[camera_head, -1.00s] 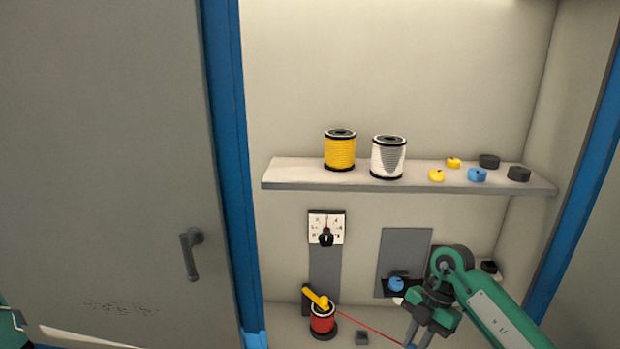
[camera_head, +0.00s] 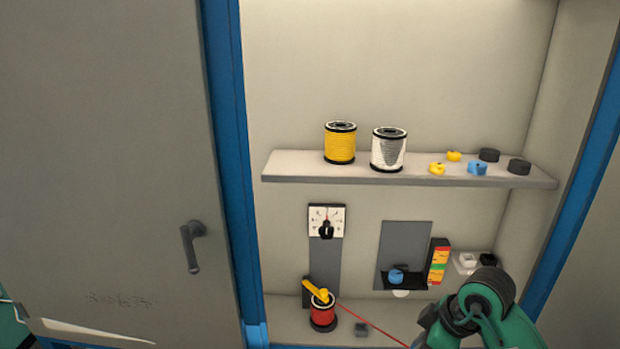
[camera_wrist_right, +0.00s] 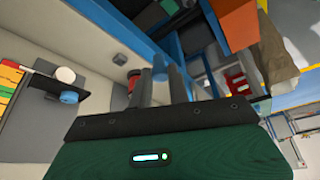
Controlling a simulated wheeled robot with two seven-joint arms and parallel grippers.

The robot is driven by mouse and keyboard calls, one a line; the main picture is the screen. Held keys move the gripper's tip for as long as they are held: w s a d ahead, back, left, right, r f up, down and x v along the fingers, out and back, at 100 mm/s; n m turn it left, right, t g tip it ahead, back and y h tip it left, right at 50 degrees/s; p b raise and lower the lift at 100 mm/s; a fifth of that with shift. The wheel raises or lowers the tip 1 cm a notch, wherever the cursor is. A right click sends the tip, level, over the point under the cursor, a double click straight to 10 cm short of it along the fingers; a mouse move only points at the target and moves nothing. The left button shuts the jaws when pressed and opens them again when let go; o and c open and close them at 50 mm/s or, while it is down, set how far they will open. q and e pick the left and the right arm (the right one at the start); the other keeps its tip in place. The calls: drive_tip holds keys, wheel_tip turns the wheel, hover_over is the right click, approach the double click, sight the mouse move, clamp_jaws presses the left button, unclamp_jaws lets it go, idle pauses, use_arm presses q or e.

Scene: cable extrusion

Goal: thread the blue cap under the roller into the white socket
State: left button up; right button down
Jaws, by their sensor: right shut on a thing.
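My right arm (camera_head: 490,310) is at the bottom right of the head view, and it hides its fingertips there. In the right wrist view my right gripper (camera_wrist_right: 163,80) is shut on a small blue piece, seemingly the blue cap (camera_wrist_right: 160,66). A red cable (camera_head: 372,328) runs from the red spool (camera_head: 323,312) to this gripper. A white round piece, seemingly the roller (camera_head: 401,293), sits under a black bracket with a blue knob (camera_head: 396,276). The white socket (camera_head: 466,260) is right of it, beside a black one. My left gripper is not in view.
A striped red, yellow and green block (camera_head: 438,265) stands between bracket and socket. A shelf (camera_head: 290,172) above holds yellow and white spools and several small caps. A dial (camera_head: 326,220) is on the back wall. A grey block (camera_head: 361,329) lies on the cabinet floor.

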drive_tip(key=shift+s+r+m, duration=0.1)
drive_tip(key=shift+s+m, duration=0.05)
drive_tip(key=shift+m, duration=0.25)
drive_tip(key=w+d+r+m+t+h+p, duration=0.1)
drive_tip(key=w+d+r+m+p, duration=0.1)
drive_tip(key=w+d, duration=0.7)
drive_tip(key=w+d+r+m+h+p, duration=0.1)
drive_tip(key=w+d+r+m+p, duration=0.2)
drive_tip(key=w+d, duration=0.6)
drive_tip(key=d+r+p, duration=0.1)
drive_tip(key=d, duration=0.3)
drive_tip(key=shift+w+r+t, duration=0.15)
drive_tip(key=shift+r+t, duration=0.1)
drive_tip(key=shift+t, duration=0.15)
drive_tip(key=shift+a, duration=0.1)
drive_tip(key=s+a+n, duration=0.1)
drive_tip(key=s+a, duration=0.5)
drive_tip(key=a, duration=0.1)
drive_tip(key=s+a+n+g+y, duration=0.1)
drive_tip(key=s+a+n, duration=0.1)
drive_tip(key=s+a, duration=0.4)
drive_tip(key=s+a+n, duration=0.2)
drive_tip(key=s+a, duration=0.4)
drive_tip(key=a, duration=0.2)
drive_tip(key=shift+s+a+f+y, duration=0.15)
drive_tip(key=shift+a+f+y, duration=0.1)
drive_tip(key=shift+a+y, duration=0.15)
drive_tip(key=shift+a+g, duration=0.1)
drive_tip(key=shift+g, duration=0.2)
